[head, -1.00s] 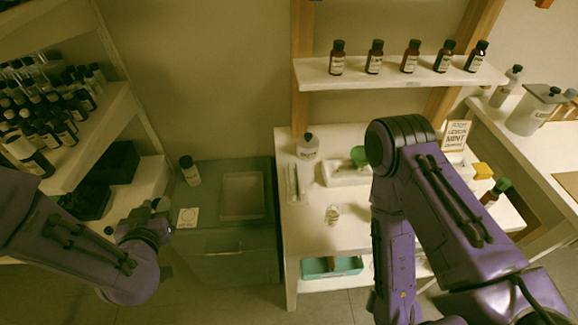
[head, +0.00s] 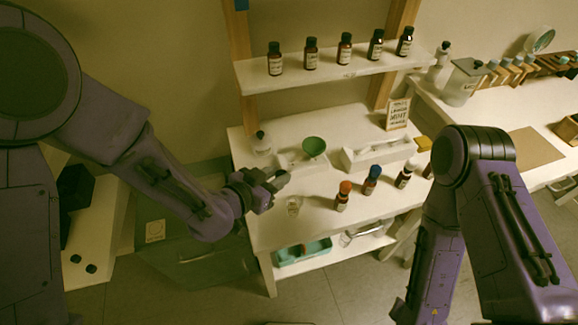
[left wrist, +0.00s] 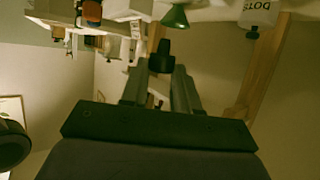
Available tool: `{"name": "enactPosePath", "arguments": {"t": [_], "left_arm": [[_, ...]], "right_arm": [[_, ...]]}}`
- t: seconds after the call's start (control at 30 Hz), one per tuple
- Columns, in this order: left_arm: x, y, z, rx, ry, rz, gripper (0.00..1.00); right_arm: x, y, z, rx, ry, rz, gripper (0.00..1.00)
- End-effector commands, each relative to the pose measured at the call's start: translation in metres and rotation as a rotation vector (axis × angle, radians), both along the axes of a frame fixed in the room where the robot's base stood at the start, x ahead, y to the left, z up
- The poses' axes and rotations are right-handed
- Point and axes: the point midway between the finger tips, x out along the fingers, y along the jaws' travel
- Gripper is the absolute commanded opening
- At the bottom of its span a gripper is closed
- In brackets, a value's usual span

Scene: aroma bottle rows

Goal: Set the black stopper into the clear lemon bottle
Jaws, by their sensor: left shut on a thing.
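My left gripper (head: 277,180) is above the work table, just up and left of a small clear bottle (head: 293,205) with a pale label. I cannot read that label. In the left wrist view the gripper's fingers (left wrist: 162,88) are shut on the black stopper (left wrist: 161,58), a small dark piece that sticks out past the fingertips. The stopper is apart from the bottle. In the head view the stopper is too small and dark to tell from the fingers. My right arm shows at the right; its gripper is out of view.
A green funnel (head: 314,146) and a white bottle with a dark top (head: 261,143) stand behind. Orange-capped (head: 343,196), blue-capped (head: 371,181) and white-capped (head: 405,175) bottles stand to the right. A white tray (head: 381,154) is behind them. Several brown bottles line the shelf (head: 350,72) above.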

Motion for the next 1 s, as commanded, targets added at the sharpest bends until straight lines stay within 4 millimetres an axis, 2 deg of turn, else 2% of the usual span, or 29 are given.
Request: {"name": "enactPosePath", "arguments": {"t": [0.03,0.13,0.5,0.67,1.0], "left_arm": [[-0.003,-0.012,0.01,-0.001,-0.005,-0.052,0.01],[-0.009,-0.025,0.012,0.001,-0.013,-0.118,0.01],[-0.01,-0.026,0.011,-0.001,-0.014,-0.122,0.01],[-0.01,-0.026,0.0,0.0,-0.014,-0.121,0.01],[-0.01,-0.026,-0.04,-0.001,-0.013,-0.119,0.01]], "right_arm": [[0.0,0.0,0.01,0.0,0.0,0.0,0.43],[0.0,0.0,0.011,0.0,0.0,0.0,0.43],[0.0,0.0,0.01,-0.001,0.0,0.0,0.43],[0.0,0.0,0.0,-0.001,0.0,0.0,0.43],[0.0,0.0,-0.034,-0.001,0.0,0.0,0.43]]}}
